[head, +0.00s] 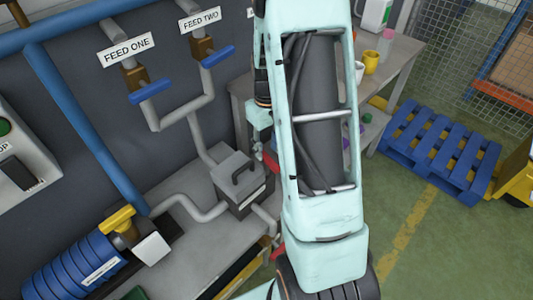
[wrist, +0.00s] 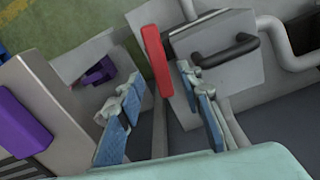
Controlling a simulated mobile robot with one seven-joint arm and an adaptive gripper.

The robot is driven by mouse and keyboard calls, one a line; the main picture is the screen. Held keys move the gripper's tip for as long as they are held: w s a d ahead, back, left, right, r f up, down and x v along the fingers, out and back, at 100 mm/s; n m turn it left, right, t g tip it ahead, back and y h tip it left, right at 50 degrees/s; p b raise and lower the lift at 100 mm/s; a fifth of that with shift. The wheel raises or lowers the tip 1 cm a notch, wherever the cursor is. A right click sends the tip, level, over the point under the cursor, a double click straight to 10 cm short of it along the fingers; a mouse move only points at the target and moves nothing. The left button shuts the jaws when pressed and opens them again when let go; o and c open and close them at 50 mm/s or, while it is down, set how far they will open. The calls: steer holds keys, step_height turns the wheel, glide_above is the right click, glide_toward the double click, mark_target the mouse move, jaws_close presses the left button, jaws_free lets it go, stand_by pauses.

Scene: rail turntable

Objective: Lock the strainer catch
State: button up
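The strainer is a grey box (head: 238,180) with a black handle on its lid, on the bench in the middle of the head view. In the wrist view its lid (wrist: 222,72) and handle lie at the upper right. The catch is a red bar (wrist: 155,58) along the box's left edge in the wrist view; a red piece (head: 271,160) shows beside my arm in the head view. My gripper (wrist: 160,86) is open, its blue-padded fingers apart. The catch's lower end appears between the fingertips; I cannot tell whether they touch it.
Grey pipes (head: 196,206) run to the box, and blue valve handles (head: 150,91) hang above. A purple block (wrist: 20,124) is near the left finger. A blue pallet (head: 441,150) lies at right.

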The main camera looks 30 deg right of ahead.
mark_target(267, 156)
steer(key=shift+f, duration=1.55)
steer(key=shift+c, duration=0.2)
jaws_close()
